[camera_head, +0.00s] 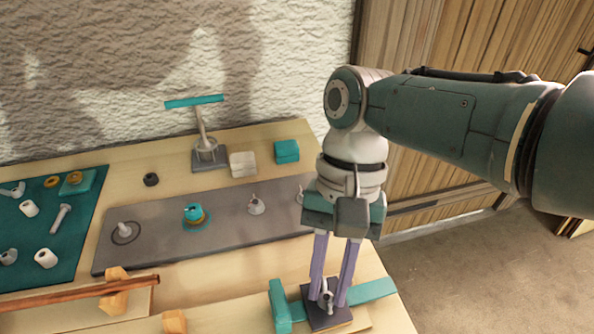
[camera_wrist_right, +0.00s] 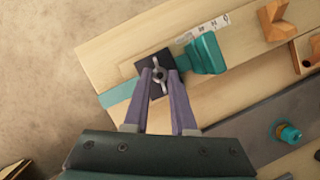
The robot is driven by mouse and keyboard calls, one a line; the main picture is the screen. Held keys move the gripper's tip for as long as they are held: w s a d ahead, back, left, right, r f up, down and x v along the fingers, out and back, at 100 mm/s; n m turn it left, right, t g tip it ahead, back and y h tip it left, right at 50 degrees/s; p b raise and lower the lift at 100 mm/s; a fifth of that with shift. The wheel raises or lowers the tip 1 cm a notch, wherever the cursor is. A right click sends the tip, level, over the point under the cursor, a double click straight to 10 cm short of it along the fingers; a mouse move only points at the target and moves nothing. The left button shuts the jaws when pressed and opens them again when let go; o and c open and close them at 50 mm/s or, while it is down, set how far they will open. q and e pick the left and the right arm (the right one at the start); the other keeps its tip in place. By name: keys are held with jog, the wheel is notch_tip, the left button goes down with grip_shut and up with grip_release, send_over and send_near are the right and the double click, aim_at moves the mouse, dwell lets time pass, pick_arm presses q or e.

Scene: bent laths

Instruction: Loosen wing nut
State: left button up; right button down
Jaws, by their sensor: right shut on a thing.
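A small metal wing nut (camera_head: 326,296) sits on a dark square plate (camera_head: 324,318) at the front right of the bench. My right gripper (camera_head: 331,301) points down from above, with its two purple fingers shut on the wing nut from either side. In the right wrist view the wing nut (camera_wrist_right: 159,76) shows between the fingertips, its wings slanting across the dark plate (camera_wrist_right: 152,62). The plate lies over a teal bar (camera_head: 372,290), beside an upright teal block (camera_head: 280,305). My left gripper is not in view.
A grey board (camera_head: 160,254) with several small fittings lies behind. A stand with a teal crossbar (camera_head: 194,102) rises near the wall. A teal mat (camera_head: 85,215) with loose parts is at left. A brown lath (camera_head: 75,295) rests on wooden blocks at front left.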

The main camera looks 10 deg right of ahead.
jog(key=shift+f+n+h, duration=0.1)
jog(key=shift+n+h, duration=0.2)
jog(key=shift+n, duration=0.3)
jog(key=c, duration=0.7)
grip_release()
jog(key=shift+c, duration=0.2)
jog(key=shift+w+r, duration=0.1)
jog(key=shift+r, duration=0.2)
jog(key=p+v, duration=0.1)
jog(key=v, duration=0.8)
jog(key=shift+w+r+p, duration=0.15)
jog(key=shift+p, duration=0.15)
